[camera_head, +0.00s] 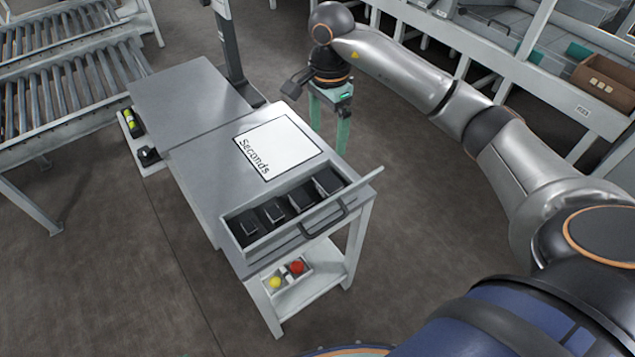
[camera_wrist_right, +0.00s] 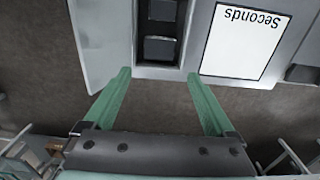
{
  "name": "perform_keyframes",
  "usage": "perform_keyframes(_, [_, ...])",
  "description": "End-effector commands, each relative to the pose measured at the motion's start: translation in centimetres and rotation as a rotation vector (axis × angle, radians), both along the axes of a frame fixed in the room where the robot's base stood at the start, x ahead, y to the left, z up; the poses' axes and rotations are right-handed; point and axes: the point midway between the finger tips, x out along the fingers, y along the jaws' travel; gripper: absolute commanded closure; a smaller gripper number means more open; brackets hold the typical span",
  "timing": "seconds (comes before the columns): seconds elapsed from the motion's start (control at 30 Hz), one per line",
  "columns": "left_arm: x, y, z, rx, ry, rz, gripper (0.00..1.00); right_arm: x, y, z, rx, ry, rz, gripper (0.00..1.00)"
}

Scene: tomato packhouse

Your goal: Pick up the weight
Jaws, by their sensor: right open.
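Several black blocks, which look like weights, sit in a row in an open drawer (camera_head: 259,244) at the front of the grey table. The nearest-left black block (camera_head: 247,227) and the farthest-right one (camera_head: 329,181) mark the row's ends. My right gripper (camera_head: 328,138) is open and empty, beyond the table's far right side, with green fingers pointing down. In the right wrist view, its fingers (camera_wrist_right: 158,74) are spread below a black block (camera_wrist_right: 160,48), and another block (camera_wrist_right: 162,11) is behind it. The gripper touches no block. My left gripper is out of view.
A white "Seconds" sheet (camera_head: 278,147) lies on the grey table (camera_head: 190,103). A lower shelf holds a small tray (camera_head: 292,284) with a yellow and a red ball. Roller conveyors (camera_head: 75,85) stand at left, shelving (camera_head: 480,50) at upper right.

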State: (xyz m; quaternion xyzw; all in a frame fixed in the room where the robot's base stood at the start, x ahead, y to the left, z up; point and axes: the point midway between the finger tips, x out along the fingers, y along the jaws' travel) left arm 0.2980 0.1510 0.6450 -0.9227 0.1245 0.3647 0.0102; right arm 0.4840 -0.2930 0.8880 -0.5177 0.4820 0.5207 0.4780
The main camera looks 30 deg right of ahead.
Motion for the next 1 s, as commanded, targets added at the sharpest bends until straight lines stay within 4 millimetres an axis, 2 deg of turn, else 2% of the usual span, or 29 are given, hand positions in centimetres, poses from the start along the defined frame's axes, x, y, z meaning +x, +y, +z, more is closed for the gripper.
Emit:
perform_keyframes(0.03, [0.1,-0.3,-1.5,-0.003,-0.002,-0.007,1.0,0.0,0.0,-1.9,0.0,-0.001,0.0,0.1])
perform_keyframes(0.23, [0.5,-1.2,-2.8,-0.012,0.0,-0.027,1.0,0.0,0.0,-4.2,0.001,-0.002,0.0,0.1])
perform_keyframes(0.37, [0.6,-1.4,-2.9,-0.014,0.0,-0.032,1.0,-0.1,0.0,-5.1,0.002,0.001,0.0,0.1])
perform_keyframes(0.7, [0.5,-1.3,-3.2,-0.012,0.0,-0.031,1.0,-0.1,0.0,-10.6,0.003,0.001,-0.001,0.1])
perform_keyframes(0.87, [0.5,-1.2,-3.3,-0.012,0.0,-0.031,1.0,0.0,0.0,-11.7,0.002,-0.001,0.0,0.1])
perform_keyframes(1.0, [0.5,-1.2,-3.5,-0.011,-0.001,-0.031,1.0,0.0,-0.1,-13.4,0.003,0.002,-0.002,0.1])
